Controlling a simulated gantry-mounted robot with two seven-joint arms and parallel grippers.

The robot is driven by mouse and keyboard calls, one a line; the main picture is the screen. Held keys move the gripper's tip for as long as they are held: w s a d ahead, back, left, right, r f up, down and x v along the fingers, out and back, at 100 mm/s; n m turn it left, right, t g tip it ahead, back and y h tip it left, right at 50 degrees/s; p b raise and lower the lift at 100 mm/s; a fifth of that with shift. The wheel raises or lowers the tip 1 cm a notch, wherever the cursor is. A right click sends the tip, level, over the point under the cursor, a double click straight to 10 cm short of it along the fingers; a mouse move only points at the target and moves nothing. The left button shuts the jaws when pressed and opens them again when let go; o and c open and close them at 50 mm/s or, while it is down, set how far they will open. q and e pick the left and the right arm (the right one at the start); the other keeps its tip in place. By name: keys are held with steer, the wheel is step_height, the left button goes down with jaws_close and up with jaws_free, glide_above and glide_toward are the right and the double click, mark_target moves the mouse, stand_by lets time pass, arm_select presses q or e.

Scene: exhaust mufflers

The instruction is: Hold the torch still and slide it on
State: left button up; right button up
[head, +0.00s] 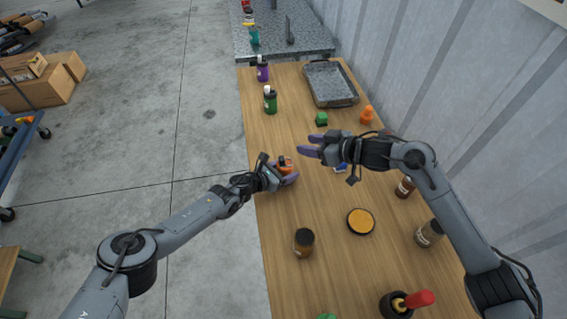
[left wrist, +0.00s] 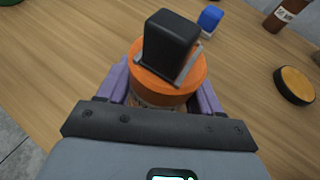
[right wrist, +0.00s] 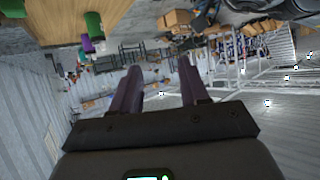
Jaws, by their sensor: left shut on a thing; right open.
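An orange round body with a black block on a metal plate on its top, possibly the torch (head: 285,163), is in my left gripper (head: 287,177) over the wooden table. In the left wrist view the orange body (left wrist: 190,78) sits between the purple fingers, with the black block (left wrist: 171,38) facing the camera; its lower part is hidden. My right gripper (head: 306,147) is just above and right of it in the head view, apart from it. In the right wrist view the right gripper (right wrist: 160,90) is open and empty.
A blue block (left wrist: 210,18) lies near the held thing.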

steer(key=s+d+r+m+t+y, duration=0.15)
steer(key=d+r+t, duration=0.3)
steer(key=r, duration=0.65)
steer(key=s+d+r+m+t+y, duration=0.1)
steer(key=d+r+m+t+y, duration=0.3)
steer(key=r, duration=0.7)
steer(key=s+a+f+m+t+h, duration=0.1)
steer(key=s+a+f+m+h, duration=0.2)
steer(key=s+a, duration=0.8)
steer(key=n+g+h, duration=0.1)
steer(key=g+h, duration=0.3)
steer(key=h, duration=0.5)
glide_toward(283, 161)
steer(key=shift+t, duration=0.25)
steer(key=x, duration=0.9)
steer(key=shift+w+a+f, duration=0.15)
steer(key=shift+w+f, duration=0.05)
steer(key=shift+f, duration=0.1)
steer(key=shift+c, duration=0.4)
jaws_close()
